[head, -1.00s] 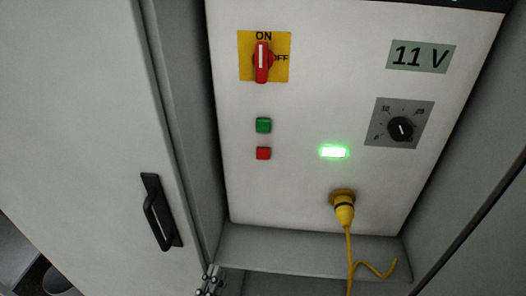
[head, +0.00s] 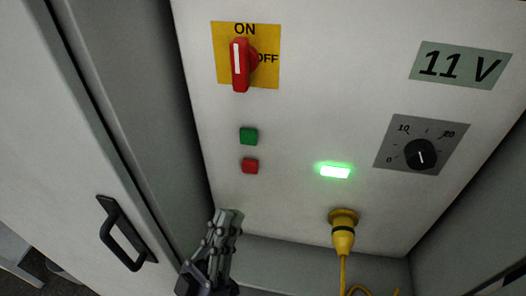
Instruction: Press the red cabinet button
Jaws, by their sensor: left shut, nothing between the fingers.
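A gap shows in the picture between the fingertips and the red button. My right gripper is not in view.
A red rotary switch (head: 240,65) points to ON above the buttons. A lit green lamp (head: 335,171), a black dial (head: 420,154) and a yellow plug with cable (head: 343,235) are to the right. The open door with black handle (head: 123,234) is at left.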

